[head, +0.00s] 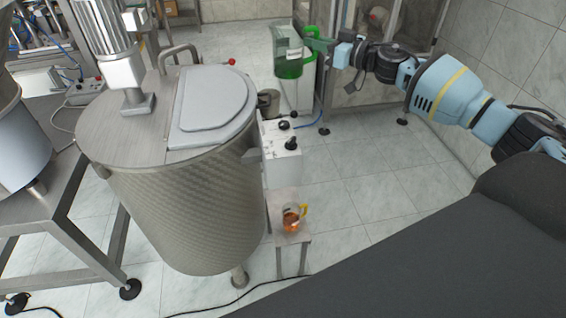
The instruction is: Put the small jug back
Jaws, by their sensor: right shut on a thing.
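My right gripper (333,47) is shut on the green handle of a clear jug (288,52) with green liquid in its lower part. It holds this jug upright in the upper middle of the head view, in front of a white and green container. Whether the jug is clear of what lies behind it is hard to tell. A smaller-looking jug (291,219) with a yellow handle and orange liquid stands upright on a small metal stand (283,238), away from my gripper. My left gripper is out of view.
A large steel tank (190,205) with a lidded top fills the left middle. A white control box (282,155) with black knobs is on its right side. The white and green container (302,88) stands behind the held jug. Tiled floor (365,170) is open right of the stand.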

